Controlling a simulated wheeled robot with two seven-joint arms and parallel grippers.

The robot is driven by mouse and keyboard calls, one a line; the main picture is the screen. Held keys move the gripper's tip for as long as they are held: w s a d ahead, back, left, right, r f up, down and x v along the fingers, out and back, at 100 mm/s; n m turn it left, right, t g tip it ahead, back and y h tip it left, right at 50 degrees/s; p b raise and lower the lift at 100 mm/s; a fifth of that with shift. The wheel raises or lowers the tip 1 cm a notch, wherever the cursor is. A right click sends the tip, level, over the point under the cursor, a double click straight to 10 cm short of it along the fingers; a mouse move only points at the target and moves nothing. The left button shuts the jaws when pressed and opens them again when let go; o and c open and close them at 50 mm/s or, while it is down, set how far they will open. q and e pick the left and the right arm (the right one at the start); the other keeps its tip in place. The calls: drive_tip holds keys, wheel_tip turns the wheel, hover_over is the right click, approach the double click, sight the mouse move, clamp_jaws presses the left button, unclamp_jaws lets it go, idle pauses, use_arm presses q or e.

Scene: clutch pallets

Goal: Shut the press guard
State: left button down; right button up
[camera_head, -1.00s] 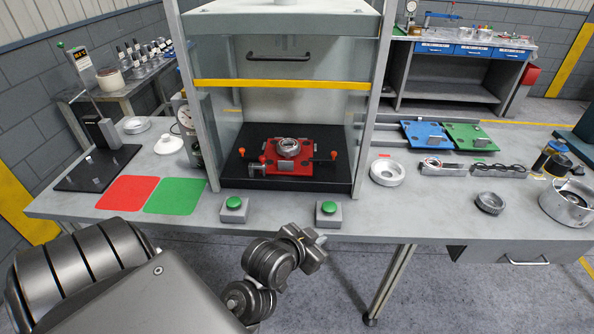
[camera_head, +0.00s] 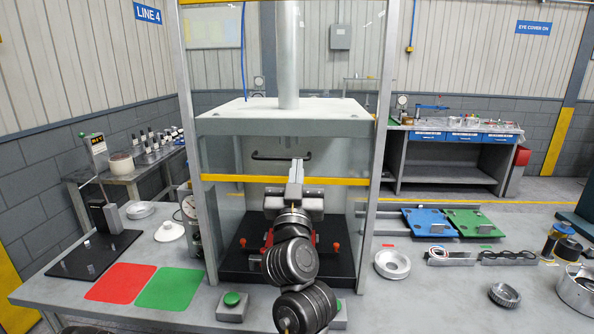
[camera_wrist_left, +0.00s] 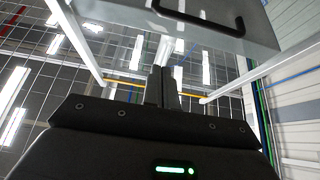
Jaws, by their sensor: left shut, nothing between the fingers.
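The press guard (camera_head: 228,179) is a clear panel between two grey posts, with a yellow strip along its lower edge and a black handle (camera_head: 268,156) above the strip. It stands raised, with an open gap below the strip. My left gripper (camera_head: 297,165) is shut and empty, pointing up in front of the guard. Its fingertips appear near the right part of the handle; I cannot tell whether they touch. In the left wrist view the shut fingers (camera_wrist_left: 161,86) show below the handle (camera_wrist_left: 200,25). My right gripper is out of view.
Under the guard a red fixture (camera_head: 268,238) on a black base is partly hidden by my left arm. Green buttons stand at the bench front, the left one (camera_head: 231,299) clear. Red (camera_head: 121,282) and green mats lie left; blue (camera_head: 426,221) and green pallets lie right.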

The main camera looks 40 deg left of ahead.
sight(299, 152)
use_arm(q)
drive_tip(key=p+x, duration=0.3)
drive_tip(key=x, duration=0.5)
drive_tip(key=shift+w+a+f+p, duration=0.15)
drive_tip(key=shift+f+p, duration=0.05)
drive_tip(key=shift+f, duration=0.85)
drive_tip(key=shift+w+a+f+p, duration=0.1)
drive_tip(key=shift+w+f+p, duration=0.05)
drive_tip(key=shift+f, duration=0.85)
